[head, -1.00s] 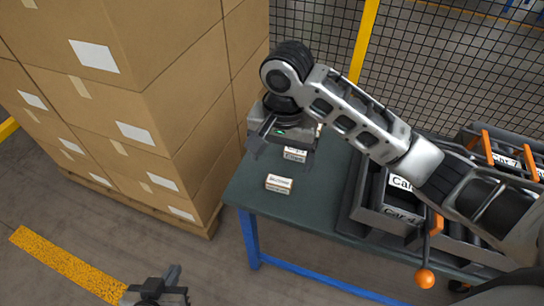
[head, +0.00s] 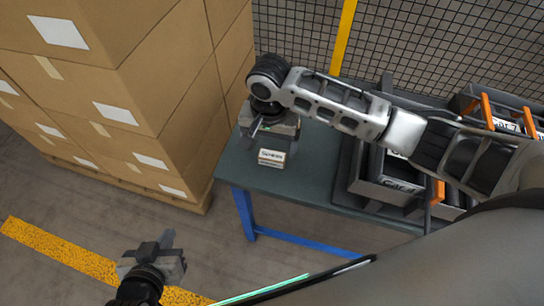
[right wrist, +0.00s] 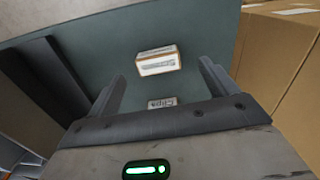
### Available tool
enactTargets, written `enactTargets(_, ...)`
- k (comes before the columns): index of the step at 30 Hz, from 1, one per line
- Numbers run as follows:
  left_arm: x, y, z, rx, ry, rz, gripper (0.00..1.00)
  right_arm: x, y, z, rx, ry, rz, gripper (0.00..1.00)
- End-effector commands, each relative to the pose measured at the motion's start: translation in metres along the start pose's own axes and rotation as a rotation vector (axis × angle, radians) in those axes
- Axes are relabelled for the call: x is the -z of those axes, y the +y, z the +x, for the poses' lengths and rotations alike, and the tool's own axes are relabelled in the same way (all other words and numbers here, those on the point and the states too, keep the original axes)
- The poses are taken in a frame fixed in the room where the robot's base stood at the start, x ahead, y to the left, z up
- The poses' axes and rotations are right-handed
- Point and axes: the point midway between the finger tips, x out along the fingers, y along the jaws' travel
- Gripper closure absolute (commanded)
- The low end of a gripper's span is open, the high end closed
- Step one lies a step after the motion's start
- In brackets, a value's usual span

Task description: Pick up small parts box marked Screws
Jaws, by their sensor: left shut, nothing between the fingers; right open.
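A small white and brown box (head: 271,157) lies on the green table just in front of my right gripper (head: 272,143) in the head view. Its label is too blurred to read surely. It also shows in the right wrist view (right wrist: 158,61), beyond the fingertips. A second box, marked Clips (right wrist: 161,103), shows between the open fingers in that view; in the head view my gripper hides it. My right gripper is open and empty, pointing down above the table. My left gripper (head: 171,243) is shut and empty, low at the lower left, away from the table.
The green table (head: 290,187) has blue legs. Grey bins (head: 385,195) with Car labels and orange handles stand at its right. Stacked cartons (head: 150,100) rise close to its left. A mesh fence (head: 420,50) with a yellow post is behind.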

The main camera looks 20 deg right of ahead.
Motion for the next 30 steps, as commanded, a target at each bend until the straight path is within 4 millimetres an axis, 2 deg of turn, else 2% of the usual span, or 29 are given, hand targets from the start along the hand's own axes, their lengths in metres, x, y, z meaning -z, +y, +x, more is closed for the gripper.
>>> enactTargets(3,0.003,-0.001,0.002,0.001,0.007,0.002,1.00,0.005,0.005,0.020,-0.006,-0.001,0.002,0.15)
enactTargets(7,0.004,-0.001,0.004,0.001,0.011,0.003,1.00,0.005,0.005,0.037,-0.002,-0.001,0.000,0.15)
enactTargets(16,0.004,-0.001,0.004,0.001,0.011,0.003,1.00,0.005,0.004,0.043,-0.001,0.001,0.000,0.15)
enactTargets(17,0.004,-0.001,0.004,0.001,0.011,0.003,1.00,0.005,0.004,0.043,-0.001,0.001,0.000,0.17)
enactTargets(21,0.003,-0.001,0.003,0.001,0.008,0.003,1.00,0.005,0.004,0.043,-0.001,0.000,0.000,0.56)
enactTargets(22,0.002,-0.001,0.003,0.000,0.007,0.003,1.00,0.005,0.004,0.043,-0.001,0.000,0.000,0.63)
enactTargets(30,-0.001,0.000,0.001,-0.001,0.000,0.001,1.00,0.005,0.004,0.043,0.000,0.001,0.000,0.63)
